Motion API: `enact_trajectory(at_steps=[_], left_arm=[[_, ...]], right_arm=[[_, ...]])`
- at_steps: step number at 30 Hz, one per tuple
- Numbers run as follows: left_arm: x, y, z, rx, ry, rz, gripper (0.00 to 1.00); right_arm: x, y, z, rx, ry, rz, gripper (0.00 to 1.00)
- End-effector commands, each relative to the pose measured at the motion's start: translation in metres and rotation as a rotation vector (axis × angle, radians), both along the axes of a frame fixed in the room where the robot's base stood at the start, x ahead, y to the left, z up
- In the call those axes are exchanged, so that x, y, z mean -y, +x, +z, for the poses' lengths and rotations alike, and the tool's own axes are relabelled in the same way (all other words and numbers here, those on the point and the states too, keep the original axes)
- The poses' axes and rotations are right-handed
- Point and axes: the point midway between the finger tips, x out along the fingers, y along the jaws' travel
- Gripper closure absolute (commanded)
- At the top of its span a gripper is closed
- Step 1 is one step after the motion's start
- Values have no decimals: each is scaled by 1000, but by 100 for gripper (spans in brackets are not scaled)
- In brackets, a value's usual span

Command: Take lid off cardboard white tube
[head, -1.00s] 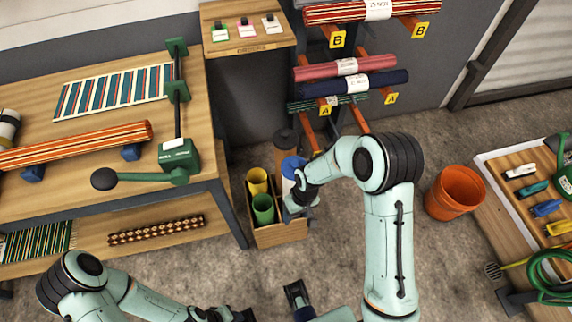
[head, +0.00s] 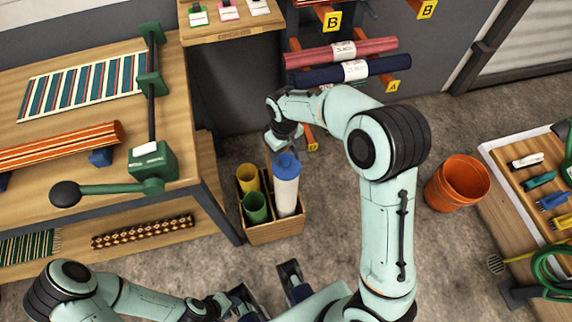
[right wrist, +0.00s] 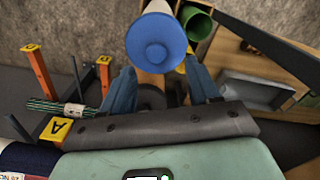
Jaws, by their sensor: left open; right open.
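The white cardboard tube (head: 286,194) stands upright in the right part of a wooden divided box on the floor. Its blue lid (head: 286,165) is on its top end. The lid also shows in the right wrist view (right wrist: 157,42), at the top centre, seen end on, with the white tube behind it. My right gripper (right wrist: 159,68) is open and empty, its fingers to either side below the lid in that picture, apart from it. In the head view it is just beyond the tube's top. My left gripper (head: 240,303) is open at the bottom, well clear of the tube.
A yellow tube (head: 247,178) and a green tube (head: 255,207) share the wooden box (head: 276,233). A workbench (head: 210,165) stands to the left. A rack with rolled rugs (head: 345,70) stands behind. An orange bucket (head: 457,183) sits on open floor to the right.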

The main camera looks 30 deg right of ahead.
Motion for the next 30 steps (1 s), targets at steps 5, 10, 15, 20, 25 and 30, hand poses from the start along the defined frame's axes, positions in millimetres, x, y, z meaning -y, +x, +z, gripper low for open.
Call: enact_trajectory(at_steps=[5, 10, 15, 20, 25, 30], left_arm=[[0, 1, -4, 5, 1, 1, 57], [0, 2, -7, 9, 1, 2, 57], [0, 3, -7, 11, 1, 2, 57], [0, 3, -6, 11, 1, 2, 57], [0, 3, -6, 11, 1, 1, 57], [0, 3, -7, 10, 1, 2, 57]], right_arm=[[5, -2, -25, -5, -2, 0, 39], [6, -2, -47, -4, -1, -1, 39], [6, -1, -52, -1, 0, -1, 39], [6, -1, -51, -1, 0, 0, 46], [6, -1, -51, -1, 0, 0, 98], [6, -1, -51, 0, 0, 0, 99]])
